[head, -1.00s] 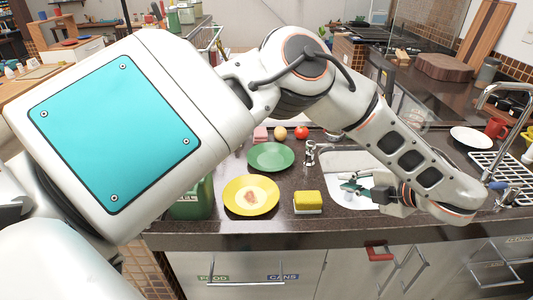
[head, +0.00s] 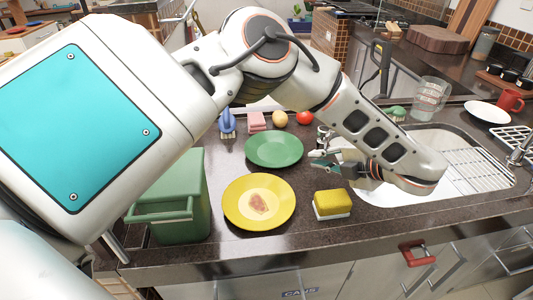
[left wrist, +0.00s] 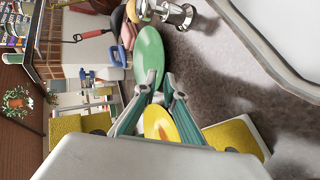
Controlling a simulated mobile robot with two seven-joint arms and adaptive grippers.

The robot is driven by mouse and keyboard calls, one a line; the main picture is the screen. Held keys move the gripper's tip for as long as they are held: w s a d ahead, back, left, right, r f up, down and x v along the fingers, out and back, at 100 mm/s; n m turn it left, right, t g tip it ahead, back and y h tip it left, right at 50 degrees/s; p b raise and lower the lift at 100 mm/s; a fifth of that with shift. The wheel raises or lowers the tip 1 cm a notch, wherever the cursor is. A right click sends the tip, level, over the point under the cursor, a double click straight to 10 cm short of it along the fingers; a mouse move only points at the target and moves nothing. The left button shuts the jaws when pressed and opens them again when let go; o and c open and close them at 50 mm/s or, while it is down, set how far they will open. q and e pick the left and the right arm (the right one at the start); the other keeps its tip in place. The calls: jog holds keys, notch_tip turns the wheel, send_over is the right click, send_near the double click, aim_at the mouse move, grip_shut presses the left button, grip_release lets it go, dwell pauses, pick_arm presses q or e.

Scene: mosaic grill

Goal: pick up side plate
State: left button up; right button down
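Three plates show in the head view. A green plate (head: 274,149) lies flat on the dark counter. A yellow plate (head: 236,209) with a reddish-brown stain or food remnant lies in front of it. A white plate (head: 487,112) lies at the far right. I cannot tell which is the side plate. My left gripper (head: 316,160) is just right of the green plate, above the counter, open and empty. In the left wrist view the fingers (left wrist: 160,77) are apart, with the green plate (left wrist: 149,52) beyond their tips and the yellow plate (left wrist: 158,124) partly hidden between them. My right gripper is not in view.
A yellow sponge (head: 332,202) lies right of the yellow plate. A green bin (head: 178,200) stands at the left. A tomato (head: 304,118), a yellow-orange fruit (head: 280,119) and a pink block (head: 257,121) sit behind the green plate. The sink (head: 445,165) is at right.

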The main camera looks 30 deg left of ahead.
aim_at(299, 158)
pick_arm(q)
jog(key=shift+f+x, duration=0.25)
jog(key=shift+x, duration=4)
jog(key=shift+d, duration=0.15)
jog(key=shift+c, duration=0.4)
grip_shut()
jog(key=shift+r, duration=0.1)
